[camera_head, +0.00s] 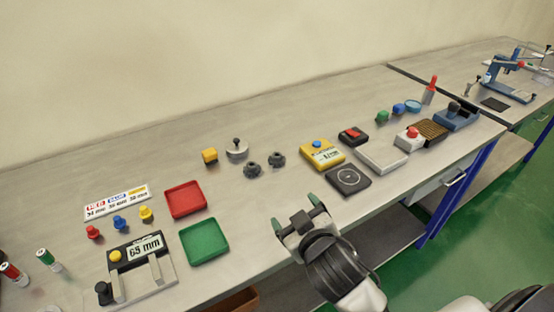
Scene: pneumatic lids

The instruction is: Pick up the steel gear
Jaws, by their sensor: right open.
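Two small dark grey gear-like parts, one on the left (252,169) and one on the right (277,159), stand close together on the grey bench. A lighter grey metal disc with a black knob (237,150) is just behind them. I cannot tell for sure which of these is the steel gear. My right gripper (297,212) is open and empty near the bench's front edge, in front of and a little right of the gear-like parts, apart from them. My left gripper is not in view.
A red tray (185,186) and a green tray (203,250) lie left of my right gripper. A yellow device (323,154) and a dark square plate (348,179) are to its right. A 65 mm gauge (142,246) stands front left. Bare bench lies between gripper and gears.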

